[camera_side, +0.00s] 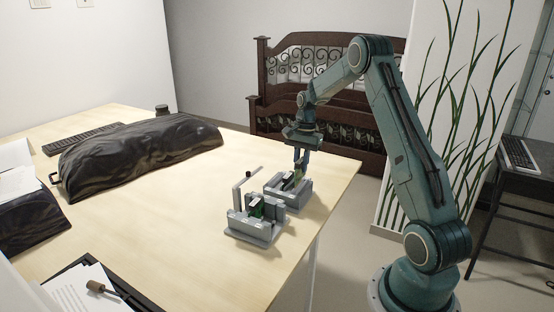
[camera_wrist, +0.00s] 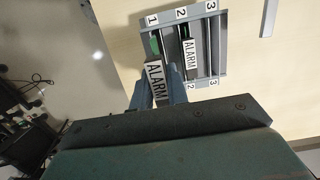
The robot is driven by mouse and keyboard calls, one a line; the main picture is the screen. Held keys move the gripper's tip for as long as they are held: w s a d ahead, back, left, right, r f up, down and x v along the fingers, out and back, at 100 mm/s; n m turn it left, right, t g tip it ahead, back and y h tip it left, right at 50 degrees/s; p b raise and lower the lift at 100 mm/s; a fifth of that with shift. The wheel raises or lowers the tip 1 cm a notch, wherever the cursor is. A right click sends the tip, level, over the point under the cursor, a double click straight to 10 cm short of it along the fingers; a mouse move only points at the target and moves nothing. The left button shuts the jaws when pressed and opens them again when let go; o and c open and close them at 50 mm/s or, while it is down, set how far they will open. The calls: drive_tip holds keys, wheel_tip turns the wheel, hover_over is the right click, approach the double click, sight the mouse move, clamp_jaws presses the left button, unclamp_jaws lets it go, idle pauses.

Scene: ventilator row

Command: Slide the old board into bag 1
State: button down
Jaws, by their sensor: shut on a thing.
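My gripper (camera_side: 300,163) is over the farther grey rack (camera_side: 305,195), its fingers shut on a board with a white ALARM label. In the wrist view the held board (camera_wrist: 156,80) lines up with the slot marked 1 of the rack (camera_wrist: 224,50), its green part showing beside that number. I cannot tell how deep it sits. A second board labelled ALARM (camera_wrist: 190,53) stands in the slot marked 2. The slot marked 3 looks empty. I cannot make out a bag marked 1.
A nearer grey holder (camera_side: 250,232) with a board and a bent upright rod (camera_side: 237,196) stands close to the rack. A long black bundle (camera_side: 140,150) lies farther left. The table's right edge is close; the tabletop behind the rack is clear.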

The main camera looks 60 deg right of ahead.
sight(301, 180)
drive_tip(key=shift+f, duration=3.25)
idle(3.2)
drive_tip(key=c, duration=1.3)
unclamp_jaws()
drive_tip(key=shift+s+f, duration=0.1)
drive_tip(key=shift+s, duration=0.05)
drive_tip(key=shift+r, duration=3.7)
